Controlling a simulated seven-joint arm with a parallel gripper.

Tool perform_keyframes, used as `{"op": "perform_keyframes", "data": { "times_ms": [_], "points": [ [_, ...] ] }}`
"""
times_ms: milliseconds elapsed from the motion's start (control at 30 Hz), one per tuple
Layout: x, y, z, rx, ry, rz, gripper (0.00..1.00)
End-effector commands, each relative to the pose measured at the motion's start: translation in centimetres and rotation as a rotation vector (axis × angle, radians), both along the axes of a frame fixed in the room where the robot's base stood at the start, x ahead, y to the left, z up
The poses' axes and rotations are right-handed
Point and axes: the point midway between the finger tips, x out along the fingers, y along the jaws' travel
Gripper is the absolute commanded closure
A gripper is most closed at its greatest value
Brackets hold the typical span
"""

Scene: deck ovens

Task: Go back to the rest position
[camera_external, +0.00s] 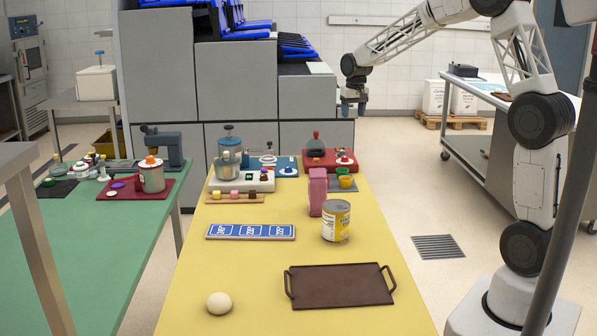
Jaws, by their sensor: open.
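My gripper (354,107) hangs at the end of my raised arm, above the far right part of the yellow table (260,275). It points down, is open and holds nothing that I can see. It is well above the tabletop and apart from the objects on it. My arm reaches in from the right, with its base at the lower right.
On the yellow table are a brown tray (340,286), a white ball (219,303), a yellow can (336,221), a pink container (318,192), a blue panel (250,231) and a blender-like device (229,150). A green table (90,250) stands left, grey cabinets (160,65) behind.

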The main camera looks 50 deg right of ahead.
Motion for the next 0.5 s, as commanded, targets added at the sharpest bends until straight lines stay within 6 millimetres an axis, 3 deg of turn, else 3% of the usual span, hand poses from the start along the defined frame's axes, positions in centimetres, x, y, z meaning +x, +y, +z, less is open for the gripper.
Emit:
{"op": "perform_keyframes", "data": {
  "times_ms": [200,500],
  "points": [
    [-4.7,3.2,2.8,-0.007,-0.018,0.046,0.39],
    [-11.3,7.1,5.5,-0.015,-0.041,0.109,0.39]
  ]
}}
